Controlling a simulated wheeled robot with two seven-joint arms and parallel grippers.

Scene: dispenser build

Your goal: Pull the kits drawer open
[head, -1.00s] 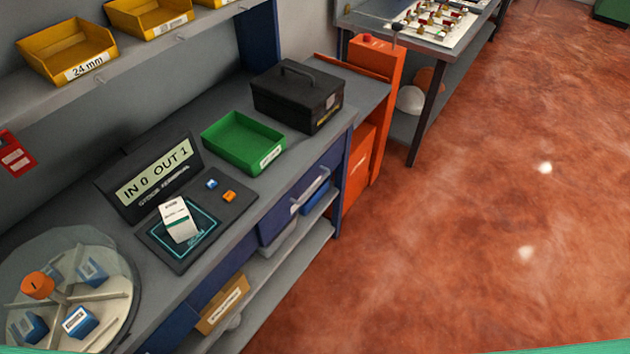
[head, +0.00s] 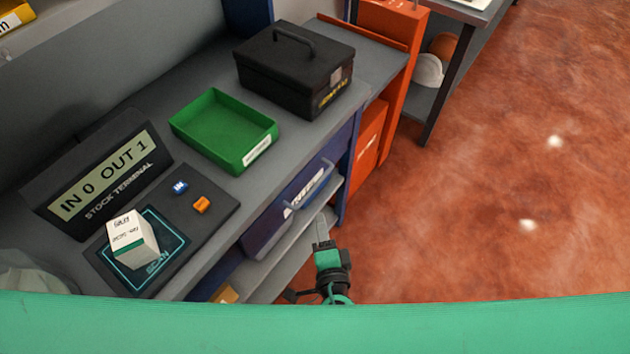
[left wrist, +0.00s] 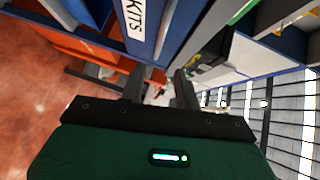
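The kits drawer (head: 272,224) is a blue front under the bench top in the head view, with a pale bar handle (head: 309,190) across it. It looks closed. Its white KITS label (left wrist: 133,20) shows at the top of the left wrist view. My left gripper (head: 321,232) is just below and to the right of the drawer front in the head view, apart from the handle as far as I can see. In the left wrist view its two fingers (left wrist: 158,86) are spread, with nothing clearly between them. My right gripper is not in view.
On the bench are a green tray (head: 183,123), a black cash box (head: 285,85), a stock terminal (head: 100,185) and a white box (head: 132,240) on the scan pad. An orange cabinet (head: 370,150) stands beyond the bench end. The floor (head: 480,200) to the right is clear.

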